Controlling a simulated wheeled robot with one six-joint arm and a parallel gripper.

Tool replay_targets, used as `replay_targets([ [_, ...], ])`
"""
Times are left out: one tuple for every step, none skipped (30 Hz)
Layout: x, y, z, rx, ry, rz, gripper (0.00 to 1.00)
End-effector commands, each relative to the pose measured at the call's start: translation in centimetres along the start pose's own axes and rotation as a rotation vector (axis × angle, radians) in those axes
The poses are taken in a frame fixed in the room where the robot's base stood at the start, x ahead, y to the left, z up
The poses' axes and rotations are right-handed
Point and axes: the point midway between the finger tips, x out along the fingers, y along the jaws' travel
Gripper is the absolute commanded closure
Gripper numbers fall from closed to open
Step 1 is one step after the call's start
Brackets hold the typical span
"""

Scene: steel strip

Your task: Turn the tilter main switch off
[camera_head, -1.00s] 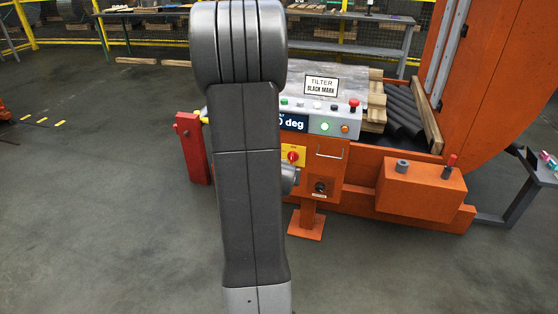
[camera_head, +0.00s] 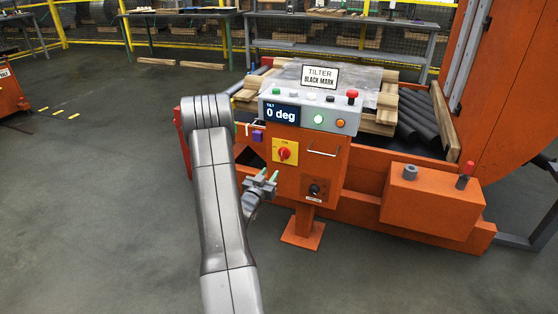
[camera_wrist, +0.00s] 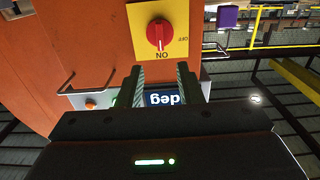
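The tilter main switch is a red rotary knob (camera_head: 284,153) on a yellow plate (camera_head: 290,143), on the front of the orange control cabinet (camera_head: 330,160). In the wrist view the picture is upside down; the red knob (camera_wrist: 158,35) sits at the top centre. Its white mark points at the "ON" lettering, and "OFF" is to the right side of the plate. My gripper (camera_head: 267,175) is left of and below the knob in the head view. In the wrist view my gripper (camera_wrist: 160,68) has its two fingers apart, nothing between them, just short of the knob.
The display (camera_head: 281,113) reads 0 deg, beside a lit green button (camera_head: 318,119). A silver handle (camera_head: 322,153) and a black selector (camera_head: 315,189) sit right of the switch. A purple box (camera_head: 257,136) is at the cabinet's left.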

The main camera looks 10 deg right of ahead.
Motion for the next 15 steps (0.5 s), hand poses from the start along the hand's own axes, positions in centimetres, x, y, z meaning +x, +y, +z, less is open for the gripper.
replay_targets([
  [1.0,0.1,0.0,0.002,0.003,0.002,0.67],
  [1.6,0.1,0.1,0.003,0.002,0.002,0.67],
  [2.5,0.1,0.1,0.002,0.003,0.002,0.67],
  [3.2,0.1,0.1,0.002,0.003,0.002,0.67],
  [3.8,0.1,0.1,0.002,0.004,0.001,0.67],
  [4.7,0.1,0.1,0.003,0.003,0.001,0.67],
  [5.4,0.1,0.1,0.003,0.003,0.002,0.67],
  [6.0,0.1,0.1,0.002,0.002,0.001,0.67],
  [6.9,0.1,0.1,0.002,0.003,0.001,0.67],
  [7.4,0.1,0.2,0.002,0.001,0.001,0.67],
  [8.0,0.1,0.1,0.002,0.002,0.001,0.67],
  [8.7,0.1,0.1,0.001,0.001,0.001,0.67],
  [9.2,0.1,0.1,0.001,0.002,0.0,0.67],
  [9.6,0.0,0.1,0.001,0.001,0.0,0.67],
  [10.1,0.0,0.1,0.002,0.001,-0.001,0.67],
])
